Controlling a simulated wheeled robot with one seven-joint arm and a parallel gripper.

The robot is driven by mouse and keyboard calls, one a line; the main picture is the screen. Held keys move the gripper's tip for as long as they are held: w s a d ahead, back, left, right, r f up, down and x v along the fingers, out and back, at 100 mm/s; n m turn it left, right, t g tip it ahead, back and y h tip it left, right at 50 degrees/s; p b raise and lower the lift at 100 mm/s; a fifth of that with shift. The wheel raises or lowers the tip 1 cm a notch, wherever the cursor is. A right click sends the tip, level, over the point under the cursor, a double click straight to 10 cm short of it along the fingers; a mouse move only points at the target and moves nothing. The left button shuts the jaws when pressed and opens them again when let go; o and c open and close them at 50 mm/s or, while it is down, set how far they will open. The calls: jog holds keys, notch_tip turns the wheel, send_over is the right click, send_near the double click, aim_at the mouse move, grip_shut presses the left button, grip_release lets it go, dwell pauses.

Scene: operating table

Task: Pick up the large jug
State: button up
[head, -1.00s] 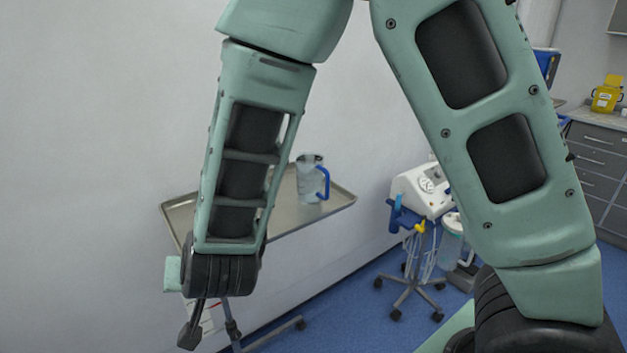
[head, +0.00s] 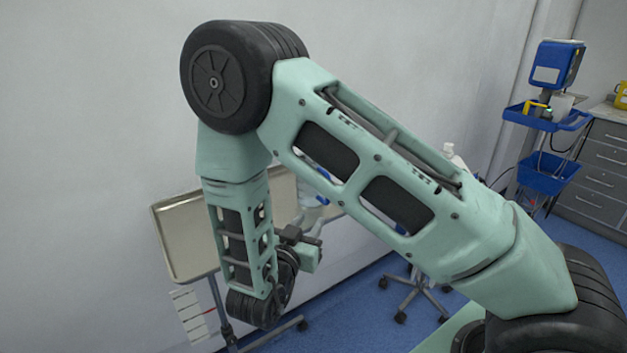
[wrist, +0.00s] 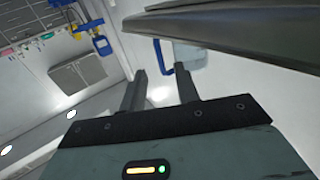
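The large jug is a clear vessel with a blue handle. In the head view the jug (head: 309,192) is on the metal tray (head: 187,238), mostly hidden behind my arm. In the wrist view the jug (wrist: 190,54) shows beyond the fingers, partly cut off by the tray's edge (wrist: 225,28), with its blue handle to the left. My gripper (wrist: 160,73) is open, with nothing between its two dark fingers. It points towards the handle side of the jug, apart from it. In the head view my gripper is by the tray's right part, partly hard to make out.
A wall stands close behind the tray. A blue trolley (head: 547,120) and grey drawers (head: 602,165) are at the right. A wheeled stand (head: 415,292) is on the blue floor, partly behind my arm. The tray's left part is bare.

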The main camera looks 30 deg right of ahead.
aim_at(327, 197)
jog(key=p+x, duration=0.1)
jog(key=x, duration=0.5)
jog(key=shift+w+d+p, duration=0.15)
jog(key=shift+p, duration=0.15)
jog(key=x, duration=0.1)
jog(key=p+x, duration=0.2)
jog(key=x, duration=0.1)
jog(key=shift+s+d+r, duration=0.15)
jog(key=shift+s+r, duration=0.1)
jog(key=shift+r, duration=0.05)
jog(key=shift+w+d+f+p, duration=0.15)
jog(key=shift+w+d+p, duration=0.2)
jog(key=shift+w+d, duration=0.15)
jog(key=shift+s, duration=0.1)
grip_shut()
